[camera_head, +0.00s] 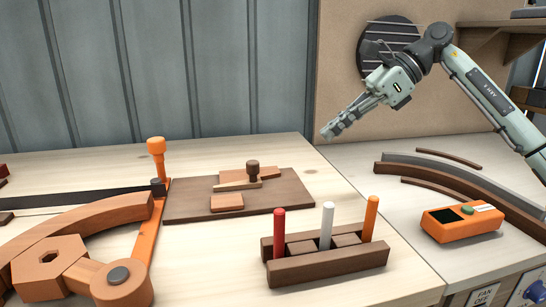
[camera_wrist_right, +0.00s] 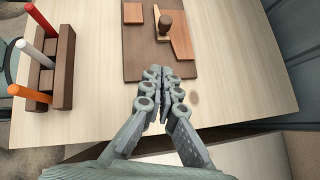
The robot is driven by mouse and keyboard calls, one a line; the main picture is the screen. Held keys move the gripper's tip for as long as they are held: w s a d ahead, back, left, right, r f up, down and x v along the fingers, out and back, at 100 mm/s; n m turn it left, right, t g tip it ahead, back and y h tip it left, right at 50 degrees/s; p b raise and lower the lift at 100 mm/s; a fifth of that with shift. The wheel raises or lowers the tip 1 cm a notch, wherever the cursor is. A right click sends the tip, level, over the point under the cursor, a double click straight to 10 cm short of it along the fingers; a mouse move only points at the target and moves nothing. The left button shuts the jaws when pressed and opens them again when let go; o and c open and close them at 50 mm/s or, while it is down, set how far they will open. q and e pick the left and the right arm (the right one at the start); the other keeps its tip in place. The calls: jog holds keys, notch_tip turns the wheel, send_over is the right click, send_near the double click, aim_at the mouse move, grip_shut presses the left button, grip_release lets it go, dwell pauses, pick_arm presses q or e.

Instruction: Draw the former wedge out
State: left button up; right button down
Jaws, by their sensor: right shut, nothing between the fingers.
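A pale wooden wedge (camera_head: 237,185) with a dark round knob (camera_head: 253,168) lies on a dark brown board (camera_head: 290,190) on the bench. A small reddish block (camera_head: 227,202) sits in front of it and a similar strip lies close behind. My right gripper (camera_head: 328,132) is shut and empty, raised above the bench to the right of the board. My left gripper is not in view.
A dark rack (camera_head: 330,262) with red, white and orange handles stands in front of the board. An orange clamp (camera_head: 156,180) and curved wooden part (camera_head: 85,222) are at left. Curved strips (camera_head: 465,185) and an orange meter (camera_head: 461,222) lie right.

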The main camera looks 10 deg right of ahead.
jog(key=x, duration=1)
jog(key=a, duration=0.1)
jog(key=a+p, duration=0.1)
jog(key=shift+w+a, duration=0.3)
jog(key=shift+w, duration=0.1)
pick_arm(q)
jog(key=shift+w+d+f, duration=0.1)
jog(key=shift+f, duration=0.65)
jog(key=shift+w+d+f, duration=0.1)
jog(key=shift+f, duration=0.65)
pick_arm(e)
jog(key=shift+w+a, duration=0.25)
jog(key=shift+a, duration=0.5)
jog(key=a, duration=0.3)
jog(key=s+a, duration=0.1)
jog(key=a, duration=0.2)
jog(key=shift+s, duration=0.15)
jog(key=shift+a, duration=0.35)
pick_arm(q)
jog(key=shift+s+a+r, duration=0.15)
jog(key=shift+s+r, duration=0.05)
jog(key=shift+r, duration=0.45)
pick_arm(e)
jog(key=shift+s+a, duration=0.1)
